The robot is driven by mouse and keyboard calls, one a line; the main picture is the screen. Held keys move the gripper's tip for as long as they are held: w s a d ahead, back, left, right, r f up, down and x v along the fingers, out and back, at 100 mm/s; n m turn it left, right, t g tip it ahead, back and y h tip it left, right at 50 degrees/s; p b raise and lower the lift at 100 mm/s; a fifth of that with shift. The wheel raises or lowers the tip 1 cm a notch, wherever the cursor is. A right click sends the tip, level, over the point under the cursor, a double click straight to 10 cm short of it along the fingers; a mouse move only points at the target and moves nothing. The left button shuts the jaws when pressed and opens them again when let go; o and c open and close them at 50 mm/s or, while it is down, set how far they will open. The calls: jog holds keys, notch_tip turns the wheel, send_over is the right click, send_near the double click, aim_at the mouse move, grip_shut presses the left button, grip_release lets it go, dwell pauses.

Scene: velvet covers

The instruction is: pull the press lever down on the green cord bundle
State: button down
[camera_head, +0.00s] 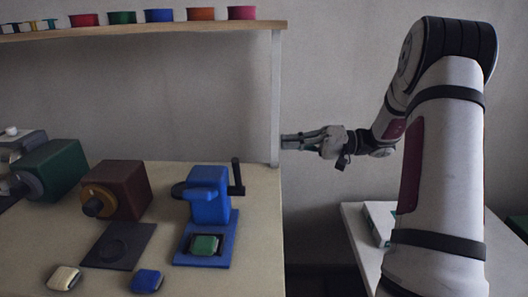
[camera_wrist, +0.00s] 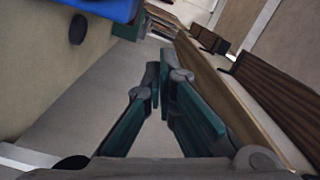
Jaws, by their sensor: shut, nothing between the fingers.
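The blue press (camera_head: 207,205) stands on the right part of the table. Its black lever (camera_head: 237,178) is on its right side, with the handle pointing up. The green cord bundle (camera_head: 205,244) lies on a dark pad on the press's blue base, below the press head. My gripper (camera_head: 284,141) is to the right of the lever and higher in the picture, apart from it, beside the shelf post. Its fingers are shut and empty; in the wrist view the fingertips (camera_wrist: 160,72) meet. A blue part (camera_wrist: 108,8) shows at that view's upper left edge.
A shelf (camera_head: 140,33) with several coloured spools runs above the table (camera_head: 255,270); its post (camera_head: 275,100) stands near my gripper. Brown (camera_head: 122,190) and green (camera_head: 55,168) machines stand left of the press. A cream bundle (camera_head: 64,278) and blue bundle (camera_head: 147,281) lie in front.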

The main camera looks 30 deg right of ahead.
jog(key=w+a+f, duration=0.1)
jog(key=a, duration=1)
jog(key=shift+w+f, duration=0.25)
jog(key=shift+a+n+b, duration=0.1)
jog(key=shift+n+b, duration=0.2)
jog(key=shift+b, duration=0.05)
